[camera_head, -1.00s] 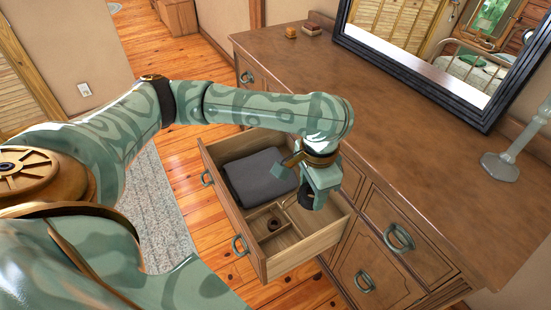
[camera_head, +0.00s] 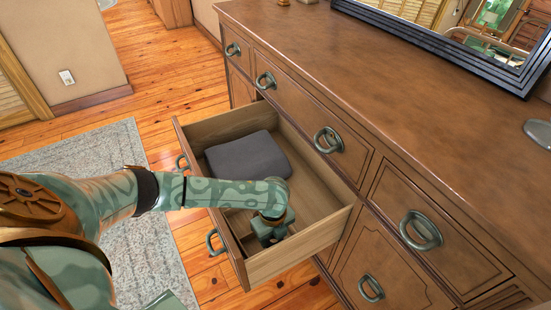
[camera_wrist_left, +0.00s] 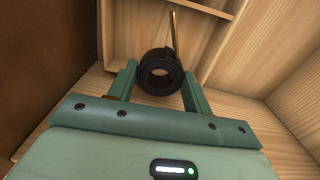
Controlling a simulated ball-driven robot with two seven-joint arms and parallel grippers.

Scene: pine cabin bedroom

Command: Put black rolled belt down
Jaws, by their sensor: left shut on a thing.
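The black rolled belt (camera_wrist_left: 161,73) shows in the left wrist view as a coil with an open centre. It sits between the two fingers of my left gripper (camera_wrist_left: 160,85), which is shut on it. In the head view my left gripper (camera_head: 271,232) reaches down inside the open drawer (camera_head: 318,236), at its front right part, and hides the belt. In the wrist view the belt is over the wooden compartments of the drawer. I cannot tell whether it touches the drawer floor. My right gripper is not in view.
A folded dark grey cloth (camera_head: 247,157) lies at the left in the drawer. A thin brass-coloured rod (camera_wrist_left: 174,30) is beside the belt in a divided compartment (camera_wrist_left: 222,45). The dresser top (camera_head: 370,60) is above, with a mirror (camera_head: 455,35) at the back.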

